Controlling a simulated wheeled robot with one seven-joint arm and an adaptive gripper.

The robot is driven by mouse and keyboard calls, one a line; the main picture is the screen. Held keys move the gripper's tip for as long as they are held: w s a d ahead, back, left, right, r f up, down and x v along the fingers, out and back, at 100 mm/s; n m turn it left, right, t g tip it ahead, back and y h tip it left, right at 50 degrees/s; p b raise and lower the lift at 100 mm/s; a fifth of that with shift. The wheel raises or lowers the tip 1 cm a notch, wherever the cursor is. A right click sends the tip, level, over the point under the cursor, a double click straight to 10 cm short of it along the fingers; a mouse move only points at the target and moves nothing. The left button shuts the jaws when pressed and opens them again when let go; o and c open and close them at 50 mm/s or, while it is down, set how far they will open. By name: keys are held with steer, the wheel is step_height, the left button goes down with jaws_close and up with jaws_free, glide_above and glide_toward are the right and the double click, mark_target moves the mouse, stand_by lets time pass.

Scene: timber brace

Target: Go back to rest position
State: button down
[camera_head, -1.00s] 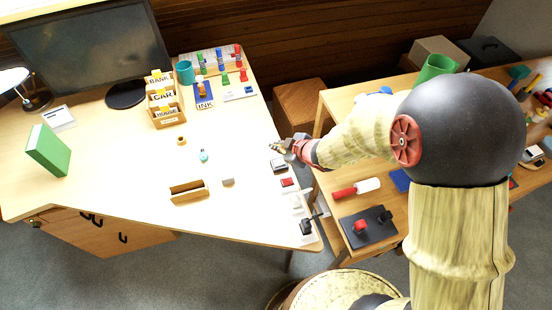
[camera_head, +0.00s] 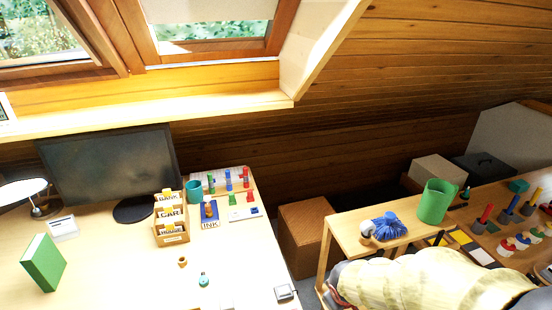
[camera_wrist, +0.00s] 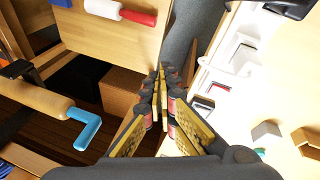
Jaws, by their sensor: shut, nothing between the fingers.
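My gripper (camera_wrist: 161,78) is in the middle of the wrist view, with its fingers together and nothing between them. It points over the dark gap between a wooden bench (camera_wrist: 90,35) on the left and a pale desk (camera_wrist: 228,128) on the right. It touches nothing that I can see. In the head view only part of my pale, ribbed arm shows at the lower right, and the gripper itself is out of that frame.
The desk (camera_head: 120,275) holds a monitor (camera_head: 110,165), a green book (camera_head: 43,263), a card sorter (camera_head: 171,237) and stamps. A wooden box (camera_head: 305,235) stands between it and the bench (camera_head: 345,232), which carries a green cup (camera_head: 437,201) and several tools.

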steer(key=s+r+m+t, duration=0.1)
steer(key=s+r+m, duration=0.2)
steer(key=s+r, duration=0.5)
steer(key=s+d+r+m+y, duration=0.1)
steer(key=s+r+m, duration=0.2)
steer(key=s+r, duration=0.5)
step_height(320, 180, up, 7)
steer(key=shift+d+f+t, duration=0.1)
steer(key=shift+d+t, duration=0.2)
steer(key=shift+t, duration=0.1)
